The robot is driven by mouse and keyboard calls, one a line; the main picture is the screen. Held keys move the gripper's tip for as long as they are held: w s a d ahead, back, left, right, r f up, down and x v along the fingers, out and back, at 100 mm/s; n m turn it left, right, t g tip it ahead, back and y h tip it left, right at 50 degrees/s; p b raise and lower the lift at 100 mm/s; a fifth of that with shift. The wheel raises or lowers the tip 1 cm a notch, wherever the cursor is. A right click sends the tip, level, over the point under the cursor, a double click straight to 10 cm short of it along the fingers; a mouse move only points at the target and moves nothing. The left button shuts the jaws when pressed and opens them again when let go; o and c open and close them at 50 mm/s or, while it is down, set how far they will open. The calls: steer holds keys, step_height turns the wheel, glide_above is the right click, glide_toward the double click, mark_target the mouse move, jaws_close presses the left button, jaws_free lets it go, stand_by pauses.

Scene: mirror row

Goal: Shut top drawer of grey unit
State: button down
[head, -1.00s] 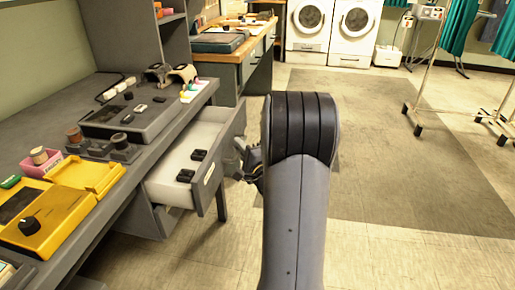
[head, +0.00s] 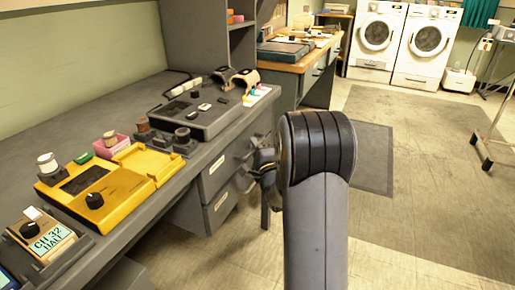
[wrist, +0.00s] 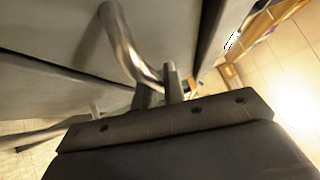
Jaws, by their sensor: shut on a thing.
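The grey unit (head: 182,215) stands under the desk, with its drawer fronts facing right. Its top drawer (head: 216,172) looks flush with the unit, with no open tray showing in the head view. My gripper (head: 258,165) is at that drawer's front, partly hidden behind my arm. In the wrist view my gripper's fingers (wrist: 160,88) are shut on the bent metal handle (wrist: 122,40) of the drawer. The grey drawer front (wrist: 60,30) fills the upper left there.
The desk top holds a yellow device (head: 135,172), a grey console (head: 215,112) and several small items. A lower drawer (head: 222,205) is below the top one.

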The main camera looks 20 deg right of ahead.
steer(key=shift+w+a, duration=0.1)
steer(key=shift+a, duration=0.05)
steer(key=c, duration=1.5)
jaws_free()
steer(key=shift+c, duration=0.2)
steer(key=shift+o, duration=0.2)
steer(key=shift+f, duration=0.15)
steer(key=s+f+p, duration=0.1)
steer(key=s, duration=0.9)
steer(key=shift+s+a+p, duration=0.3)
steer(key=shift+a, duration=0.1)
steer(key=shift+w, duration=0.1)
